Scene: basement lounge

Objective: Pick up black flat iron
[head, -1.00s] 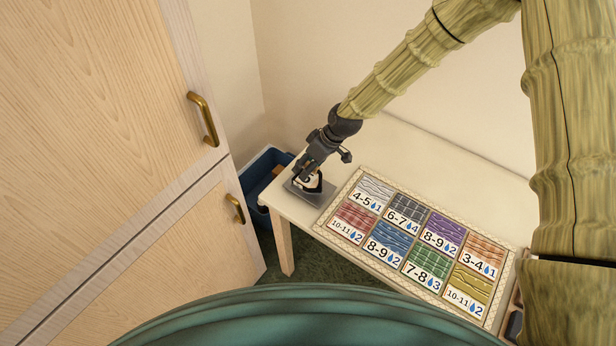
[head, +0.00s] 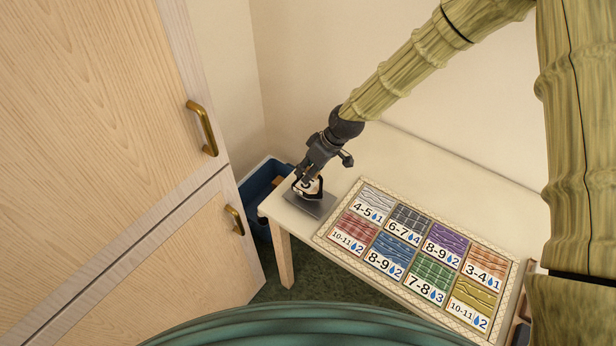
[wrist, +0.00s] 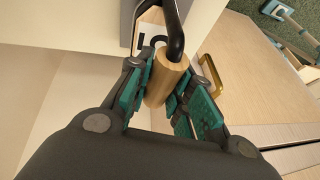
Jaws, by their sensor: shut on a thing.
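The black flat iron (head: 308,187) is at the left corner of the white table (head: 420,165), below my gripper (head: 310,178). In the wrist view its light wooden handle (wrist: 167,78) lies between the teal finger pads of my gripper (wrist: 168,100), which is shut on it. A black curved bracket (wrist: 174,30) runs from the handle to the iron's body.
A mat (head: 326,238) with several coloured, numbered swatches covers the table's front right. A blue bin (head: 258,185) stands on the floor behind the table's left end. A wooden cabinet (head: 100,130) with brass handles is on the left. The table's back is bare beside the wall.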

